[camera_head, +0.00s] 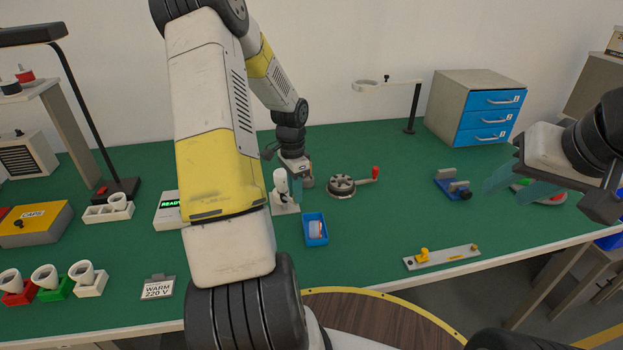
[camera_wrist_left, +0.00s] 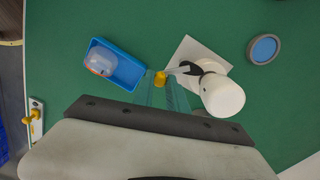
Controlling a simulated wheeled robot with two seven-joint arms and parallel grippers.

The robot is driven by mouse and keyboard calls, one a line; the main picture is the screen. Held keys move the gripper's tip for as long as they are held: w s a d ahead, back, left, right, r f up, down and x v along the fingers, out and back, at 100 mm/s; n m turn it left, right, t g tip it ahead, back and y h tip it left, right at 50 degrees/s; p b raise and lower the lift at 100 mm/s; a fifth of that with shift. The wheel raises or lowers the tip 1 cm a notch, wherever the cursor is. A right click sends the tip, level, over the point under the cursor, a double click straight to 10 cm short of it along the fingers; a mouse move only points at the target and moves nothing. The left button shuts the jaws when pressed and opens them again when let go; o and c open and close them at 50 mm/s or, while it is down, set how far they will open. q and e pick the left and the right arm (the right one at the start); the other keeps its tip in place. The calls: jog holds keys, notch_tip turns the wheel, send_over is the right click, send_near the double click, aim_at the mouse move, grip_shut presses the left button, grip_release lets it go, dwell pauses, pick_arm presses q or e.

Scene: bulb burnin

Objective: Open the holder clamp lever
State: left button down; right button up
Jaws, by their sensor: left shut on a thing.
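The white holder (camera_head: 281,183) stands on a pale square plate near the middle of the bench; in the left wrist view it is a white rounded body (camera_wrist_left: 222,96). Its clamp lever (camera_wrist_left: 189,69) is a dark arm pointing left from the holder, with a yellow knob (camera_wrist_left: 160,77) at its end. My left gripper (camera_wrist_left: 163,92) is shut on the yellow knob, its clear teal fingers beside it. In the head view, the left gripper (camera_head: 298,182) is just right of the holder, and the lever is hidden. My right gripper (camera_head: 522,184) is open and empty over the bench's right side.
A blue bin (camera_head: 316,240) with a whitish item stands close to the holder. A round grey fixture with a red-handled lever (camera_head: 342,185) lies to the right. A plate with a yellow knob (camera_head: 441,257) lies near the front edge. Blue drawers (camera_head: 487,115) stand at the back.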

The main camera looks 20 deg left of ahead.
pick_arm(q)
jog(key=n, duration=0.1)
jog(key=w+n, duration=0.1)
jog(key=n, duration=0.2)
jog(key=shift+w+d+n, duration=0.1)
jog(key=shift+w+n, duration=0.2)
jog(key=shift+w, duration=0.1)
jog(key=shift+w+a+n, duration=0.2)
jog(key=shift+w+n, duration=0.2)
jog(key=shift+n, duration=0.8)
jog(key=shift+w+a+n, duration=0.15)
jog(key=shift+w+n, duration=0.25)
jog(key=shift+n, duration=0.8)
jog(key=c, duration=1.3)
grip_release()
jog(key=shift+a+r, duration=0.2)
jog(key=shift+r, duration=3.75)
